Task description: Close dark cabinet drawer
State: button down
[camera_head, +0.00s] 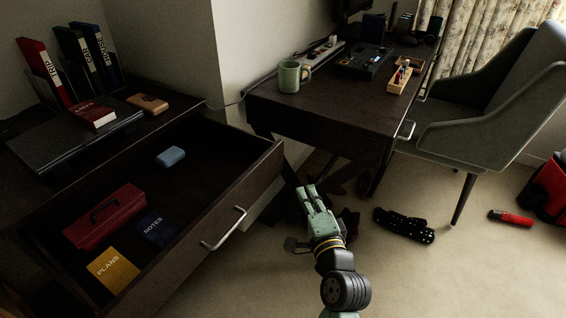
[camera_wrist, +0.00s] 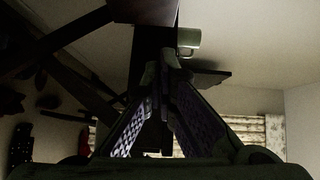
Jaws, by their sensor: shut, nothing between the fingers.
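The dark cabinet (camera_head: 205,108) stands at the left, and its drawer (camera_head: 262,172) is pulled well out. A silver bar handle (camera_head: 224,230) is on the drawer front. Inside lie a red box (camera_head: 104,218), a blue case (camera_head: 170,156), a yellow "PLANS" book (camera_head: 113,270) and a dark "NOTES" book (camera_head: 156,229). My gripper (camera_head: 308,190) is shut and empty, to the right of the drawer front and apart from the handle in the picture. In the wrist view its fingers (camera_wrist: 158,72) come together at their tips.
A dark desk (camera_head: 325,108) with a green mug (camera_head: 289,76) stands behind my gripper. A grey chair (camera_head: 478,115) is at the right. A black strap-like item (camera_head: 404,225) and a red tool (camera_head: 511,217) lie on the carpet. Carpet at the front right is clear.

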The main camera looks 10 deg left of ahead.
jog(key=p, duration=0.2)
send_near(278, 153)
jog(key=w+d, duration=0.2)
jog(key=w, duration=0.1)
jog(key=shift+m, duration=0.4)
jog(key=shift+w+a+f+p, duration=0.1)
jog(key=shift+w+a+p, duration=0.2)
jog(key=shift+a, duration=0.65)
jog(key=shift+w+a+p, duration=0.25)
jog(key=shift+w+a, duration=0.05)
jog(key=shift+a, duration=0.7)
jog(key=shift+w, duration=0.1)
